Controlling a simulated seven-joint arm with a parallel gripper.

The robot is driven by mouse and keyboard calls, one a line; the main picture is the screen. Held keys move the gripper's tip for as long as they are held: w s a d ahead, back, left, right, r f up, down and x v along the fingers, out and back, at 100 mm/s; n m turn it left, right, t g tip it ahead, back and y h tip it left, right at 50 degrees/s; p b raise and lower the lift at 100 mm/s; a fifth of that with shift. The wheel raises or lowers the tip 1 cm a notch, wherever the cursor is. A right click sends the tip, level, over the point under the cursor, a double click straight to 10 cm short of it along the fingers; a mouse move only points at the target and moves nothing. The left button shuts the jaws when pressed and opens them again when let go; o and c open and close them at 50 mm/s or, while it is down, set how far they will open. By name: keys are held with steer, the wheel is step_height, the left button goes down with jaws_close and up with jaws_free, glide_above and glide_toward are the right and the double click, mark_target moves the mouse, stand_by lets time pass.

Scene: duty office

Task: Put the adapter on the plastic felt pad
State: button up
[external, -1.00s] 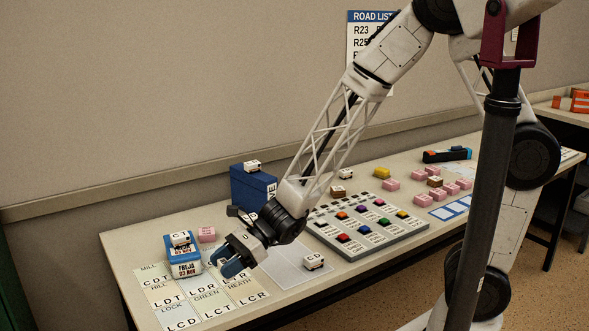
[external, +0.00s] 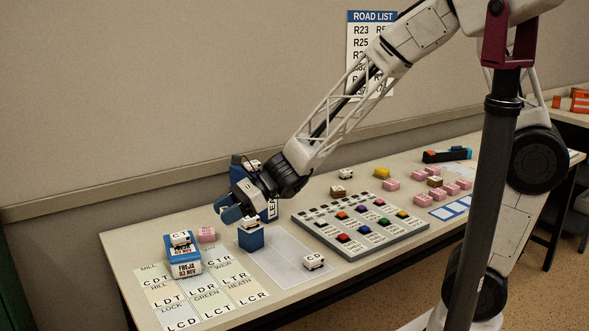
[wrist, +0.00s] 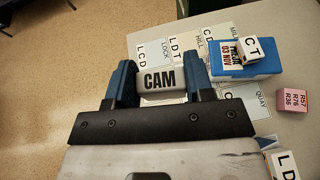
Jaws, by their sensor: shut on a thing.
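My gripper (external: 228,213) hangs above the left part of the table, its blue fingers pointing down and left. In the wrist view it (wrist: 160,82) is shut on a small pale block marked CAM, which I take to be the adapter (wrist: 160,80). The fingers and hand hide the adapter in the external view. A flat pale grey sheet, which looks like the plastic felt pad (external: 285,262), lies between the letter cards and the button panel. My gripper is above and beyond its left end, with the adapter clear of it.
A blue block (external: 250,240) with a white cube on top stands at the sheet's left end. The button panel (external: 362,228) is to the right.

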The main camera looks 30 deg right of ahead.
steer(key=w+d+m+t+h, duration=0.1)
steer(key=w+d+m+t, duration=0.1)
steer(key=w+d, duration=0.85)
steer(key=w+d+m+t+h, duration=0.1)
steer(key=w+d+m+t, duration=0.35)
steer(key=d, duration=1.05)
steer(key=w+d+t+h, duration=0.1)
steer(key=w+d, duration=0.8)
steer(key=d, duration=0.3)
steer(key=s+d+m+t+h, duration=0.2)
steer(key=d+m+h, duration=0.1)
steer(key=d, duration=1.9)
steer(key=s+d+m+t+h, duration=0.2)
steer(key=d+m+h, duration=0.1)
steer(key=d, duration=1.9)
step_height(320, 180, down, 11)
steer(key=shift+a, duration=0.45)
steer(key=shift+f, duration=0.1)
